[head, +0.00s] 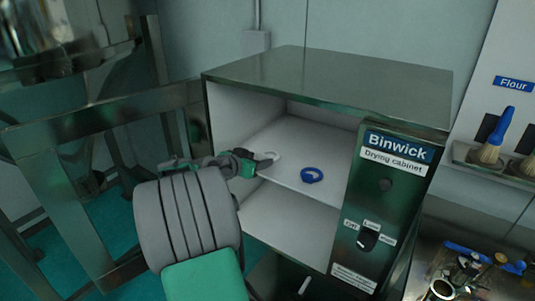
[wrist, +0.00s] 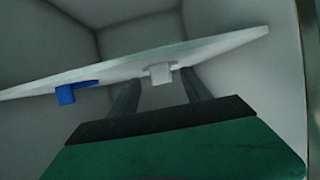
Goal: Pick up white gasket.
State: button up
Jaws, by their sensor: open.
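The white gasket (wrist: 160,75) is on the shelf of the drying cabinet, at its front edge. In the wrist view a pale tab of it shows at the shelf edge, between the tips of my two fingers. In the head view the gasket (head: 273,156) is a small pale ring just beyond my gripper (head: 262,164). My gripper is open, with its fingers pointing into the cabinet at shelf height. I cannot tell whether the fingers touch the gasket.
A blue ring (head: 311,175) lies on the same shelf (head: 318,146), to the right in the head view. The cabinet (head: 330,75) encloses the shelf with side walls and a top. The control panel (head: 385,205) is at its right. A metal frame (head: 75,130) stands at left.

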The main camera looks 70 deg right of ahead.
aim_at(262, 155)
jog(key=x, duration=0.2)
jog(key=shift+d+f, duration=0.1)
jog(key=shift+d, duration=0.3)
jog(key=shift+a, duration=0.1)
jog(key=shift+c, duration=0.4)
grip_shut()
